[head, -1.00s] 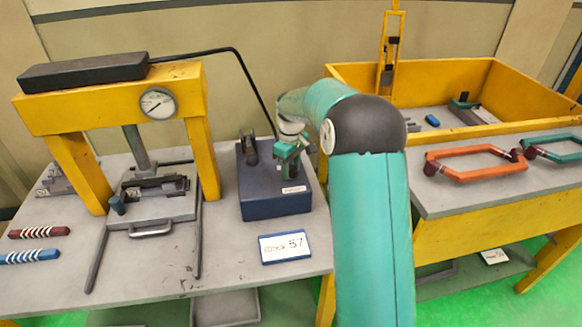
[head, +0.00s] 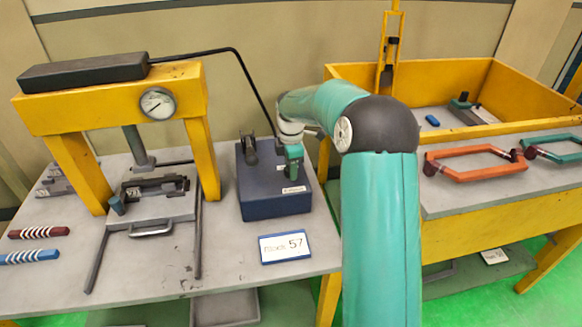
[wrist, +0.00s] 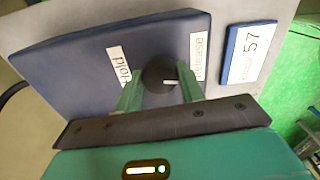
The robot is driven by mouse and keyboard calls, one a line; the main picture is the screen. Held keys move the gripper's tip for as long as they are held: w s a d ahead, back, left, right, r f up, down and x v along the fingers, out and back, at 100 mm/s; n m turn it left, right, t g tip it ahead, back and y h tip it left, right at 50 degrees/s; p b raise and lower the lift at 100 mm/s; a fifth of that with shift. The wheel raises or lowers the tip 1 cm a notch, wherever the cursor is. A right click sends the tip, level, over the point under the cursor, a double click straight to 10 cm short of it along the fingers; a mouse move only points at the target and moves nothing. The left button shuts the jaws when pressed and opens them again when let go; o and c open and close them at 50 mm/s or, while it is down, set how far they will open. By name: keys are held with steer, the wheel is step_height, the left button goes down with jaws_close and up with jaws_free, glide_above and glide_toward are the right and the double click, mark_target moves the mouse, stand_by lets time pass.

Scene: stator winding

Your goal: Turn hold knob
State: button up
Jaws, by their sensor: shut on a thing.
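The hold knob (wrist: 157,72) is a dark round knob with a short white mark on its right side in the wrist view. It sits on the dark blue control box (head: 275,205), between a label reading "Hold" (wrist: 118,66) on the left and a "Release" label (wrist: 197,62) on the right. The white mark lies on the side of the "Release" label. My gripper (wrist: 161,86) has its two green fingers on either side of the knob, shut on it. In the head view, my gripper (head: 293,163) covers the knob.
A black lever (head: 249,148) stands left on the box. A yellow press (head: 110,105) with a gauge (head: 158,103) stands to the left. A "57" sign (head: 285,247) lies in front. A yellow bin (head: 540,100) and an orange hexagonal frame (head: 470,174) are on the right.

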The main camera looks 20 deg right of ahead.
steer(key=shift+n, duration=1.1)
steer(key=o, duration=1)
steer(key=shift+c, duration=0.2)
steer(key=shift+r, duration=0.1)
